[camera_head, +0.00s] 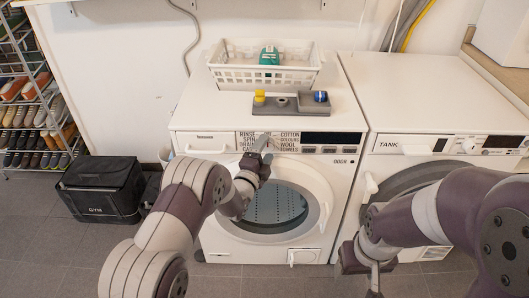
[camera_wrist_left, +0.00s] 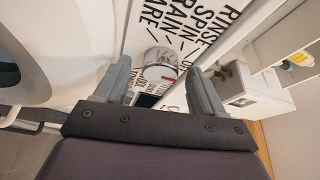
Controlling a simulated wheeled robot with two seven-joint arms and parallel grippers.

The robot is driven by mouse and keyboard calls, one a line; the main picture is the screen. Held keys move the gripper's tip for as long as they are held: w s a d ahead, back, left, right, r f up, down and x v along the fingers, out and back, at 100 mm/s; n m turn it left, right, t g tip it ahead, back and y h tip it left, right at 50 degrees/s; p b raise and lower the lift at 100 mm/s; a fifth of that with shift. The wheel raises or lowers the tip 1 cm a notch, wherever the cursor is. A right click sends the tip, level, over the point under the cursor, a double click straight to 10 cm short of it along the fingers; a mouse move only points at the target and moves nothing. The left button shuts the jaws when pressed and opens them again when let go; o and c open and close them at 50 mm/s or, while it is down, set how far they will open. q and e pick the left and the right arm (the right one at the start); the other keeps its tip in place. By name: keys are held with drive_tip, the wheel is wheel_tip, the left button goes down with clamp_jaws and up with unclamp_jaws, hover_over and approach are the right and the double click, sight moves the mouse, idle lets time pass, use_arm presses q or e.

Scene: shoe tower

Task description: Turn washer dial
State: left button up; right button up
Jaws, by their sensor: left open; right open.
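The left washer (camera_head: 190,105) stands in the middle of the head view, with printed programme words (camera_head: 290,139) on its front panel. My left gripper (camera_head: 264,145) is at this panel and largely hides the dial there. In the left wrist view, the round silvery dial (camera_wrist_left: 160,62) shows between the two open fingers of my left gripper (camera_wrist_left: 158,72). The fingers look apart from the dial on both sides, but contact is hard to judge. My right gripper (camera_head: 373,280) is open and empty, low in front of the machines.
A second machine (camera_head: 400,95) stands to the right. A white basket (camera_head: 235,75) and a grey tray (camera_head: 300,106) with small coloured items sit on the washer's top. A black bag (camera_head: 100,190) and a shoe rack (camera_head: 35,100) stand at left.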

use_arm(q)
drive_tip(key=c, duration=1.1)
drive_tip(key=shift+o, duration=0.2)
drive_tip(key=shift+f, duration=0.1)
